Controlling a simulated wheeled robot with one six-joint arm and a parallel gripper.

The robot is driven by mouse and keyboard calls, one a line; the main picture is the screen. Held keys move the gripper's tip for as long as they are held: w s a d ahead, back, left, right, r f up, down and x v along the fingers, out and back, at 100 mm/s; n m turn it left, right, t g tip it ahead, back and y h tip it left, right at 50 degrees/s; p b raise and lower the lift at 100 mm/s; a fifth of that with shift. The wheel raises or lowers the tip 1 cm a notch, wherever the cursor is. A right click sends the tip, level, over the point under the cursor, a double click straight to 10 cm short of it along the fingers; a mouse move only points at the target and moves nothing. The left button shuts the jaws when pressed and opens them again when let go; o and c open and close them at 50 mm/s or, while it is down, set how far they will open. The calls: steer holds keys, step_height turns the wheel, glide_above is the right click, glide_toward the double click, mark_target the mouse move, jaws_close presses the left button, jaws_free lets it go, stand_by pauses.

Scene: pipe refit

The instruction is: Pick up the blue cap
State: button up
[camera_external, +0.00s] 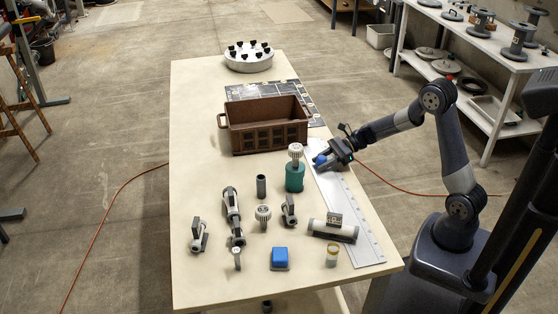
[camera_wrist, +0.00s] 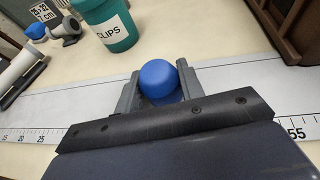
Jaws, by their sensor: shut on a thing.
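The blue cap (camera_wrist: 160,80) is a small round cap. In the wrist view it sits between the two fingers of my gripper (camera_wrist: 158,92), which is shut on it. In the external view my gripper (camera_external: 327,162) is over the white ruler strip at the table's right edge, and the cap (camera_external: 319,159) shows as a small blue spot at its tip. I cannot tell whether the cap touches the ruler below it.
A green cup marked CLIPS (camera_external: 295,178) stands close by on the left. A brown crate (camera_external: 268,150) stands behind. The long ruler (camera_external: 352,215) lies beneath. Several pipe fittings, a blue block (camera_external: 279,259) and a label stand (camera_external: 335,219) occupy the table's near part.

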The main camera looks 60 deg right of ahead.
steer(key=shift+c, duration=0.8)
steer(key=shift+r, duration=0.15)
